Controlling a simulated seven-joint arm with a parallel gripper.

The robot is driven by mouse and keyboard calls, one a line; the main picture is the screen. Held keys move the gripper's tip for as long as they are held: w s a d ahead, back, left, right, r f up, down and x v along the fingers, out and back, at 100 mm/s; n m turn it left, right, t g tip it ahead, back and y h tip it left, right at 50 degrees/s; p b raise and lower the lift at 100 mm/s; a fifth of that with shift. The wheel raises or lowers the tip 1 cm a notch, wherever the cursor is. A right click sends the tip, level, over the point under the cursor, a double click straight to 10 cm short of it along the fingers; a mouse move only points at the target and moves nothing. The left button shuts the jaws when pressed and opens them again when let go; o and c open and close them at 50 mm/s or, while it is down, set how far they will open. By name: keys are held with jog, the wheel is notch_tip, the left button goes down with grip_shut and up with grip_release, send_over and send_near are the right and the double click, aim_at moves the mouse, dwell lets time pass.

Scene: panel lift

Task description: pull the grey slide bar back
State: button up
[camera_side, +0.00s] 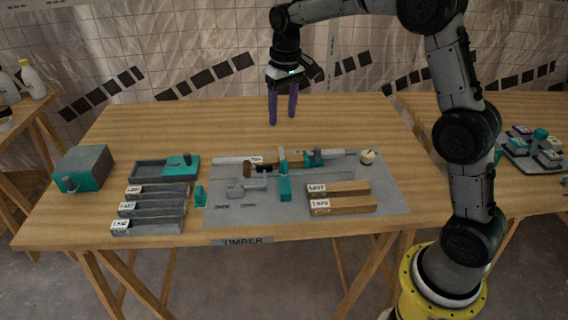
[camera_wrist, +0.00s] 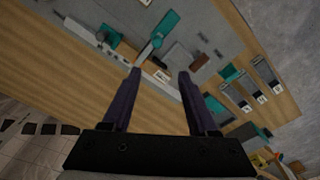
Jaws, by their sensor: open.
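A grey panel (camera_side: 390,196) lies on the wooden table with several fittings on it. A grey stepped piece (camera_side: 248,189) lies on its left part and may be the slide bar; I cannot tell for sure. A narrow teal and grey arm (camera_side: 283,163) crosses the long grey rail (camera_side: 228,160) near the panel's back edge; it also shows in the wrist view (camera_wrist: 165,25). My gripper (camera_side: 282,120) is open and empty, pointing down above the table behind the panel. In the wrist view, its purple fingers (camera_wrist: 160,72) are well apart with nothing between them.
Two wooden strips (camera_side: 345,197) with white labels lie at the panel's right. Several grey labelled trays (camera_side: 150,210) and a grey-teal box (camera_side: 82,168) stand at the left. A cream knob (camera_side: 367,157) sits at the back right. The table behind the panel is clear.

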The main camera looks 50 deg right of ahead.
aim_at(284, 161)
jog(key=shift+g, duration=0.4)
jog(key=f, duration=1.7)
jog(key=shift+d, duration=0.35)
jog(key=shift+w, duration=0.1)
grip_shut()
